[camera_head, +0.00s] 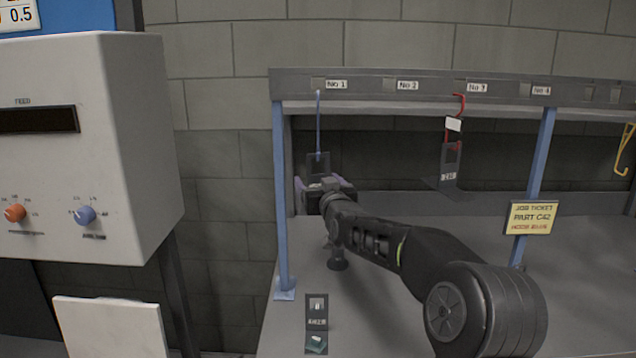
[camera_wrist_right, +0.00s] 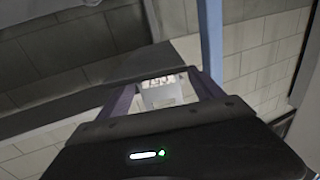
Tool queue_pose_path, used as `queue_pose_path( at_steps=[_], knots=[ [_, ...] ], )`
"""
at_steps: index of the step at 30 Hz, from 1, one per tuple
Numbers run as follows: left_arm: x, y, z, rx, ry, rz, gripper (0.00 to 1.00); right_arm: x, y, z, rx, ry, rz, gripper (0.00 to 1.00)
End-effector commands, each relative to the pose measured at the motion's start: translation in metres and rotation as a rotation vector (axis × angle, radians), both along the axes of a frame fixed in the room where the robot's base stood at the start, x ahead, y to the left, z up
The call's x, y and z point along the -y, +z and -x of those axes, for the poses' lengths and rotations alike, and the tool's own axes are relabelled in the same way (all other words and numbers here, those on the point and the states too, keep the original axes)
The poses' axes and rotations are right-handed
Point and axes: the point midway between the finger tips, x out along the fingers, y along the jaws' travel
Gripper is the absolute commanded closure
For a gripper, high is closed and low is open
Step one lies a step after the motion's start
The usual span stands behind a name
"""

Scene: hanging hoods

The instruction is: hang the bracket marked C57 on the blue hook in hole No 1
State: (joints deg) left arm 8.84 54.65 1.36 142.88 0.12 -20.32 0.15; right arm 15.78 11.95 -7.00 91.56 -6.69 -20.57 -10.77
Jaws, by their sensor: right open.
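A blue hook (camera_head: 318,125) hangs from the rail at the No 1 label. A dark bracket (camera_head: 318,160) with a window is at the hook's lower end; the hook appears to reach into its window. My right gripper (camera_head: 325,187) is at this bracket's lower part, its jaws open. In the right wrist view, the two fingers (camera_wrist_right: 162,98) stand apart on either side of the bracket's pale, upside-down label (camera_wrist_right: 160,90), which seems to read C57. I cannot tell whether a finger touches the bracket. My left gripper is out of view.
A red hook (camera_head: 461,104) at No 3 carries a white tag and another dark bracket (camera_head: 451,165). A yellow hook (camera_head: 625,150) hangs far right. A dark plate (camera_head: 316,312) lies on the grey bench. A blue post (camera_head: 282,200) stands left of my gripper; a yellow job ticket (camera_head: 531,217) is right.

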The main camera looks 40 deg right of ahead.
Motion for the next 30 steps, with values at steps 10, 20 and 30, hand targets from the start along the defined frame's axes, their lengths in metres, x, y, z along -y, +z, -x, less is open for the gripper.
queue_pose_path(
  at_steps=[10, 20, 30],
  knots=[
    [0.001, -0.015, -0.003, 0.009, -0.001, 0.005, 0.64, -0.017, 0.000, 0.043, 0.006, 0.000, 0.000, 0.24],
    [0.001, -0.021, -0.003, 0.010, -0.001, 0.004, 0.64, -0.028, 0.002, 0.073, 0.005, 0.000, 0.002, 0.24],
    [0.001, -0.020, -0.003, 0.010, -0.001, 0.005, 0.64, -0.028, 0.002, 0.073, 0.005, 0.000, 0.002, 0.24]
  ],
)
